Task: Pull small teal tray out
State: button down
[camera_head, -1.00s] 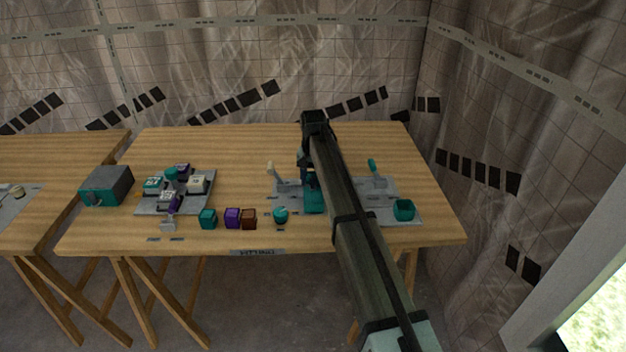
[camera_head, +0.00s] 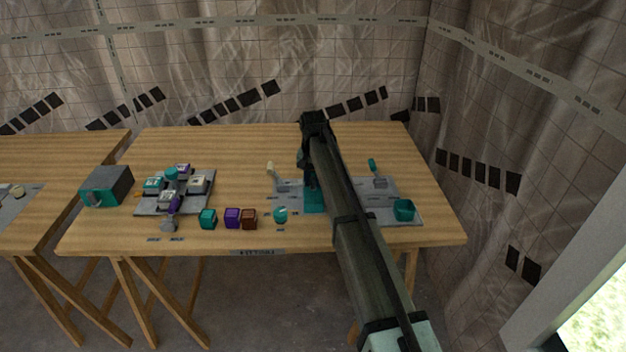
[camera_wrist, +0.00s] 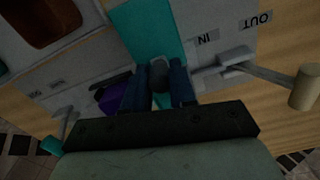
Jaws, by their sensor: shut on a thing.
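The small teal tray (camera_head: 314,203) is set in a grey panel on the table, partly hidden behind my arm in the head view. In the wrist view it shows as a flat teal strip (camera_wrist: 147,28) running up from between my fingers. My gripper (camera_wrist: 159,80) is shut on a small dark grey knob (camera_wrist: 153,76) at the tray; its fingers are on either side of it. In the head view my gripper (camera_head: 308,182) is low over the panel, with its tips hard to make out.
A lever with a beige knob (camera_wrist: 302,88) stands beside the tray, near IN and OUT labels. A teal-handled lever (camera_head: 373,166) and a teal cup (camera_head: 404,209) are to the right. Teal (camera_head: 208,218), purple (camera_head: 232,217) and brown (camera_head: 249,218) blocks stand left.

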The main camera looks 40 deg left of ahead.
jog(key=s+d, duration=0.6)
jog(key=shift+s+d, duration=0.35)
jog(key=shift+s, duration=0.05)
jog(key=c, duration=1.3)
grip_release()
jog(key=shift+d, duration=0.1)
jog(key=o, duration=0.4)
notch_tip(320, 180, up, 14)
jog(key=shift+f, duration=0.1)
